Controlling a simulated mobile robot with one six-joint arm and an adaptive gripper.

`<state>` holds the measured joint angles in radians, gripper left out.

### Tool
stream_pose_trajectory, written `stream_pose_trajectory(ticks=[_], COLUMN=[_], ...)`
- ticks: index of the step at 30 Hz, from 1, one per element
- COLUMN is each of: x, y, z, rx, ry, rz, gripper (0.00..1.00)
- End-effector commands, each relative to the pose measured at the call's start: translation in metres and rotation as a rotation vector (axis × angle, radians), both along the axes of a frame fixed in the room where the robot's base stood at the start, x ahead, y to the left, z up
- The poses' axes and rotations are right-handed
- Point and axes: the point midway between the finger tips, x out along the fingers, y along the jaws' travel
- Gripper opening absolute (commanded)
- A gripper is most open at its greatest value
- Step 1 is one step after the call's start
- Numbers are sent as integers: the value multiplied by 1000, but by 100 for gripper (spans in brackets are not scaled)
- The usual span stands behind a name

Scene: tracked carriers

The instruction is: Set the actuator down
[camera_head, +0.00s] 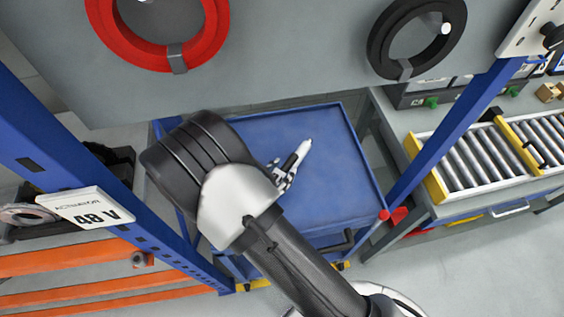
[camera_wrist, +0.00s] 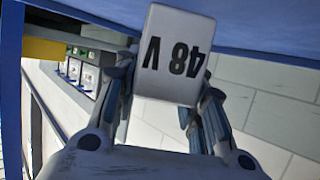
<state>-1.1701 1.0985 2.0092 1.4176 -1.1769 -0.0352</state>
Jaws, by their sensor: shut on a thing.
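The actuator (camera_wrist: 176,48), a white block marked "48 V" upside down in the picture, is between the two fingers of my gripper (camera_wrist: 168,84) in the wrist view. My gripper is shut on it. In the head view my gripper (camera_head: 283,176) is over the blue top of a trolley (camera_head: 262,130), partly hidden by my arm. A white and dark piece (camera_head: 304,148) shows at the gripper's end there, too small to identify surely. I cannot tell whether the actuator touches any surface.
The visible trolley top is otherwise bare, with a raised rim. A roller conveyor (camera_head: 480,158) is at right. A grey panel with red (camera_head: 160,57) and black (camera_head: 385,45) rings is above.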

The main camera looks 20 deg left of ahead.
Motion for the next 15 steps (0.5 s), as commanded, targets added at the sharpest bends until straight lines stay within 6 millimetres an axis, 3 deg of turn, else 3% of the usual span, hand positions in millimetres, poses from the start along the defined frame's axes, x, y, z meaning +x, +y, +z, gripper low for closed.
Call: stream_pose_trajectory(ticks=[9, 15], x=[0, 1], y=[0, 1], z=[-38, -39], rx=[-1, 1], ry=[-4, -4], rz=[0, 0], gripper=[0, 0])
